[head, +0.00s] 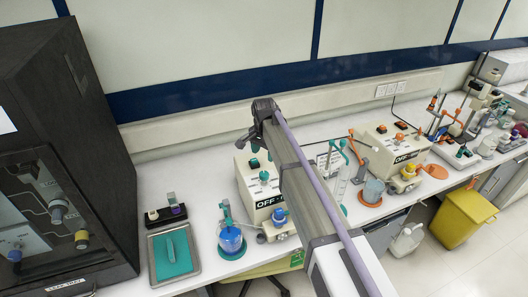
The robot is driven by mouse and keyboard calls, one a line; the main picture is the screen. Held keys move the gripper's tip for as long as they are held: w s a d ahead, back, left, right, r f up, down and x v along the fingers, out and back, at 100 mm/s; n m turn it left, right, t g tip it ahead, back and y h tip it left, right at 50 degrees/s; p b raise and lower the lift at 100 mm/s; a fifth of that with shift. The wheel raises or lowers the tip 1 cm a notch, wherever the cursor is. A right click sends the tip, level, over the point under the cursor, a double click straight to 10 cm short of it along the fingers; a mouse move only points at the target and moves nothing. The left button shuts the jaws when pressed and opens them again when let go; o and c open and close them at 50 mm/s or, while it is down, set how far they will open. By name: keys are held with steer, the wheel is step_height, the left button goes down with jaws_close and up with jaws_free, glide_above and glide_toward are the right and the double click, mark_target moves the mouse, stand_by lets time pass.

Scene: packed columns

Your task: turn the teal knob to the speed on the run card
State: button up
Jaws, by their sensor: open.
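A beige pump box (248,190) marked OFF stands on the white bench, left of my arm. A teal knob (264,176) shows on its upper face, and a second small teal part (254,163) sits just behind it. Which way the knob points is too small to read. A white card with dark print (334,163) stands behind the bottle right of my arm; I cannot read it or tell if it is the run card. My gripper (248,143) is open at the arm's far end, above and behind the pump box, apart from the knob. My arm hides the box's right side.
A second beige box marked OFF (394,148) stands to the right with orange fittings. A blue bottle (230,240) and a tray with a teal pad (174,254) are at the front left. A black cabinet (62,110) bounds the left. A yellow bin (464,217) stands on the floor.

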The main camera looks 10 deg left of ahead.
mark_target(264, 174)
stand_by(0.3)
step_height(264, 174, down, 11)
steer(key=n+b, duration=1.1)
steer(key=n, duration=0.7)
steer(key=shift+b, duration=0.3)
steer(key=shift+r, duration=0.1)
steer(key=c, duration=0.9)
